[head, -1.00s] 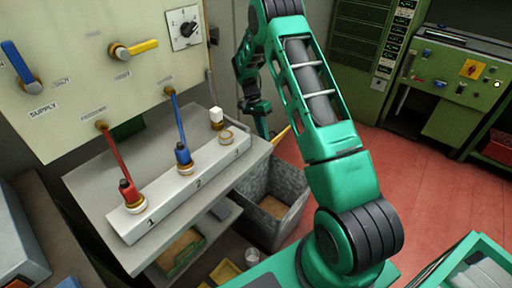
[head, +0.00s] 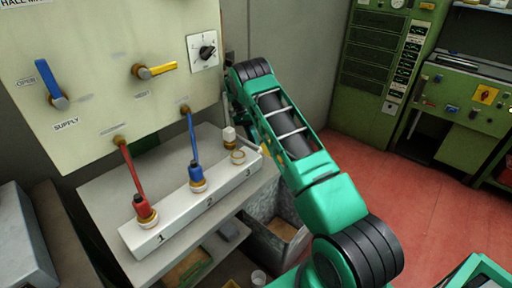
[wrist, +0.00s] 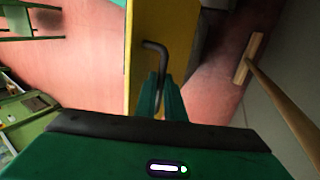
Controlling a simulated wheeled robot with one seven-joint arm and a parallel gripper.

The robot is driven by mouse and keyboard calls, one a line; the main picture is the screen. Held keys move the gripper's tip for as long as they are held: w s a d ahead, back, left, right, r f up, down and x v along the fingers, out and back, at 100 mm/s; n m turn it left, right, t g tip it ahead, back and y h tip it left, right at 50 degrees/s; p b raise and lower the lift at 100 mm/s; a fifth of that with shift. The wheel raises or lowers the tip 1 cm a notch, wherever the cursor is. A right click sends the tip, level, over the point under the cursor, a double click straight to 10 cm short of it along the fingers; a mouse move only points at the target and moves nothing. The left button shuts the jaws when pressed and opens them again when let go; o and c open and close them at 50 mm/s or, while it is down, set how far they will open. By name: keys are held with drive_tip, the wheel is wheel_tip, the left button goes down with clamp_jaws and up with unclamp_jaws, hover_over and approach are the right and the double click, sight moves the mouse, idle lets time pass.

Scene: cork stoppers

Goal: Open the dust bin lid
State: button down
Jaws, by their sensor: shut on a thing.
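The yellow lid panel (wrist: 178,30) shows close up in the wrist view, with a dark bent handle (wrist: 162,52) on it. My gripper (wrist: 160,95) is shut on this handle; its green fingers cover the handle's lower end. In the head view the grey dust bin (head: 262,207) stands on the floor beside the bench. Its top is at least partly uncovered, and brown contents show inside. My arm hides much of the bin's right side, most of the lid and my gripper there.
The grey bench (head: 105,190) with a white numbered rack (head: 175,228) stands left of the bin. A wooden pole and block (wrist: 249,58) show at the wrist view's right. Red floor (head: 385,185) is open to the right, before green cabinets (head: 375,75).

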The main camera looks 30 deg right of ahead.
drive_tip(key=shift+a+f, duration=0.3)
drive_tip(key=shift+f, duration=0.1)
drive_tip(key=c, duration=1.8)
unclamp_jaws()
drive_tip(key=shift+w+d, duration=0.1)
drive_tip(key=shift+w, duration=0.05)
drive_tip(key=shift+c, duration=0.2)
drive_tip(key=shift+d+r, duration=0.1)
drive_tip(key=shift+r, duration=0.1)
